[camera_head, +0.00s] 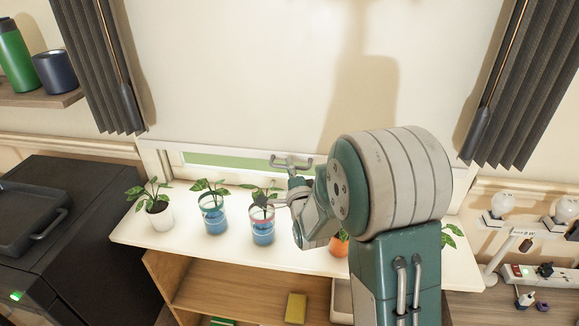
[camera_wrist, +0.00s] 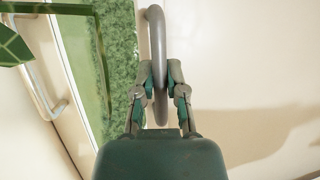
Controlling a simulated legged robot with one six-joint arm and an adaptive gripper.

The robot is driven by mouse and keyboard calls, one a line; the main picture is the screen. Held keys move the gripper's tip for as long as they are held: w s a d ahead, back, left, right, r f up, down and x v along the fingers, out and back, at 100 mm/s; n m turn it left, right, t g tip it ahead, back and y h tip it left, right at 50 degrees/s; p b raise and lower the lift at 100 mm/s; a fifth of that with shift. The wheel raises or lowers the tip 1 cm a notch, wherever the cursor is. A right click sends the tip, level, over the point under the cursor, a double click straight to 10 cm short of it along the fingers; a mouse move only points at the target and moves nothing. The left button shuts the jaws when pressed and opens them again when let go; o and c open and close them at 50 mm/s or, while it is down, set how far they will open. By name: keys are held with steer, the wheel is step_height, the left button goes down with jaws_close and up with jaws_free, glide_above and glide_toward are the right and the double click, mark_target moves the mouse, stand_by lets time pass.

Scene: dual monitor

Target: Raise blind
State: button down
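The cream blind (camera_head: 240,75) hangs nearly all the way down over the window. A narrow green strip (camera_head: 215,160) of outside shows below its lower edge. A grey handle (camera_head: 292,162) sits at the blind's lower edge. My gripper (camera_wrist: 159,72) is at this handle in the wrist view. Its two fingers are on either side of the grey handle bar (camera_wrist: 157,40), close against it, and look shut on it. In the head view my arm hides part of the gripper and of the sill behind it.
Dark curtains (camera_head: 100,70) hang at both sides. A black appliance (camera_head: 70,235) is at left, bulbs (camera_head: 503,205) at right.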

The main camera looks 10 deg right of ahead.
steer(key=shift+r, duration=0.1)
step_height(320, 180, up, 46)
steer(key=shift+r, duration=0.15)
stand_by(0.4)
stand_by(0.4)
steer(key=c, duration=0.7)
jaws_free()
steer(key=shift+w, duration=0.1)
steer(key=s, duration=0.4)
steer(key=s+f, duration=0.1)
steer(key=s, duration=0.3)
steer(key=s+f, duration=0.1)
steer(key=s, duration=0.3)
